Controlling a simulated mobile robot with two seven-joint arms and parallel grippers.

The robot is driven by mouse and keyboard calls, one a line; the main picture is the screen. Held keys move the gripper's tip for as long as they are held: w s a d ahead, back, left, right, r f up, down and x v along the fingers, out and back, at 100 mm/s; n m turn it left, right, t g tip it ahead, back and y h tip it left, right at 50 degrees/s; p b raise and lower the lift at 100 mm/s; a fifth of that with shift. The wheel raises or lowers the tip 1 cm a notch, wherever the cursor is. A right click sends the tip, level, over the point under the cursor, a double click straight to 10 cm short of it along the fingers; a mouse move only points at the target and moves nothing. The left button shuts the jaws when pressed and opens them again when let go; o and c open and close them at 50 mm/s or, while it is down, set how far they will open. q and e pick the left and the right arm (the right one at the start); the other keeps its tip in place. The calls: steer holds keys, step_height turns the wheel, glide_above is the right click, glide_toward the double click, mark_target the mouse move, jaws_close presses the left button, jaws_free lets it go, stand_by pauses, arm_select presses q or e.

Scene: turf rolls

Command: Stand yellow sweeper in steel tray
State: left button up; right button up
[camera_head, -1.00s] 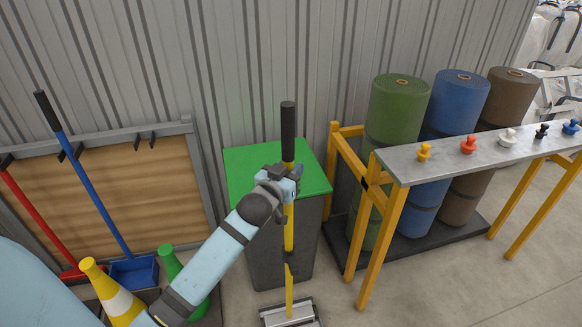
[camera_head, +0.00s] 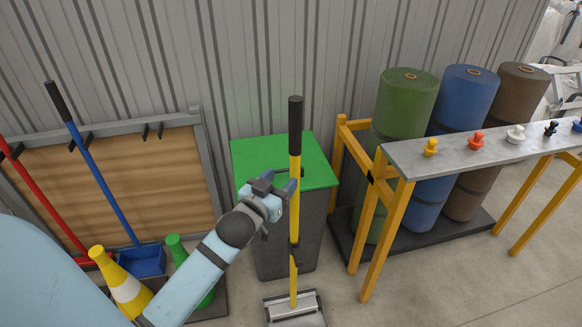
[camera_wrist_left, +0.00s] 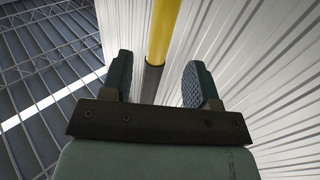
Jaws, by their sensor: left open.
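The yellow sweeper (camera_head: 294,205) stands upright, with a black grip at the top of its yellow handle. Its foot is in the steel tray (camera_head: 297,307) on the floor, low in the head view; the foot's exact seating is hard to make out. My left gripper (camera_head: 284,190) is open beside the handle, just to its left in the head view. In the left wrist view the handle (camera_wrist_left: 163,35) shows ahead, between the two spread fingers (camera_wrist_left: 160,85) and beyond them. My right gripper is not in view.
A grey bin with a green lid (camera_head: 275,160) stands right behind the handle. A rack with red and blue sweepers (camera_head: 92,170), a yellow cone (camera_head: 122,285) and a green cone (camera_head: 180,255) are at left. A yellow-legged bench (camera_head: 470,150) stands at right.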

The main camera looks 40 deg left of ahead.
arm_select(q)
steer(key=s+d+f+m+g+h, duration=0.4)
steer(key=s+d+f+g+h, duration=0.1)
steer(key=s+d+f, duration=1.1)
steer(key=shift+s+d+g+h, duration=0.3)
steer(key=shift+s+d+g, duration=0.15)
steer(key=shift+d+g, duration=0.5)
steer(key=shift+d, duration=0.1)
